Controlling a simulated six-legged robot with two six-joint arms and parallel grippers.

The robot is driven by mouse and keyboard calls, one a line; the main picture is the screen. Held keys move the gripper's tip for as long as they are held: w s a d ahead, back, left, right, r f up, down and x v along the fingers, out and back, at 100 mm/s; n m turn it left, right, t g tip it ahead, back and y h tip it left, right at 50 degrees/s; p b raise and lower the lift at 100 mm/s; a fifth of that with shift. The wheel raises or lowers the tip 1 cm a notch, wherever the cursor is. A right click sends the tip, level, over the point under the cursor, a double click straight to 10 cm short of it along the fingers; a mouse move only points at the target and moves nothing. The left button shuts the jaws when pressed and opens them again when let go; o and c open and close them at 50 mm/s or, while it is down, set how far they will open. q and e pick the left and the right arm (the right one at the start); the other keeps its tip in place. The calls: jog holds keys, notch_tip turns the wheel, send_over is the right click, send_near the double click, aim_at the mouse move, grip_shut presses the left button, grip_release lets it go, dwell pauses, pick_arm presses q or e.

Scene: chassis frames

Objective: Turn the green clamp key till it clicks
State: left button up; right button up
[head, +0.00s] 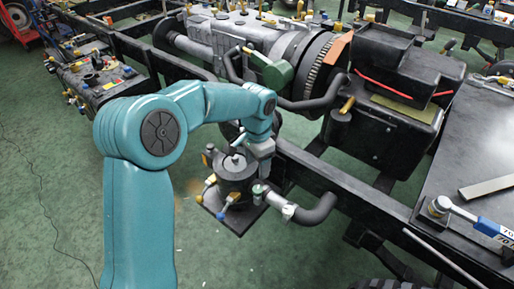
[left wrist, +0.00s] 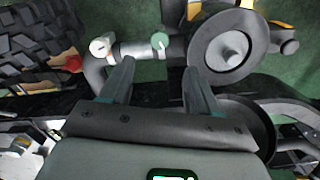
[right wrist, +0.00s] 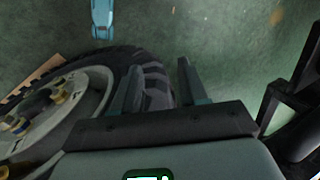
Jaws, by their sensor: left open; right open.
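The green clamp key (left wrist: 160,40) is a small round green piece on a silver clamp band (left wrist: 130,50) around a dark pipe. In the left wrist view it lies just beyond and between my left fingertips (left wrist: 158,66), which are open with nothing between them. In the head view my left gripper (head: 263,160) points down above the clamp, and the key (head: 257,189) shows small beneath it. I cannot tell whether the fingers touch the key. My right gripper (right wrist: 159,66) is open and empty in its own wrist view; it is not in the head view.
A dark round housing (left wrist: 228,53) stands close beside the clamp. The black chassis rail (head: 350,195) runs past it. A blue-handled wrench (head: 490,228) lies on the right deck. My right gripper is near a tyre (right wrist: 155,85), with green floor beyond.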

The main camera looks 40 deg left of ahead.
pick_arm(q)
notch_tip(320, 180, up, 5)
jog(key=shift+r+p, duration=0.2)
jog(key=shift+p, duration=0.1)
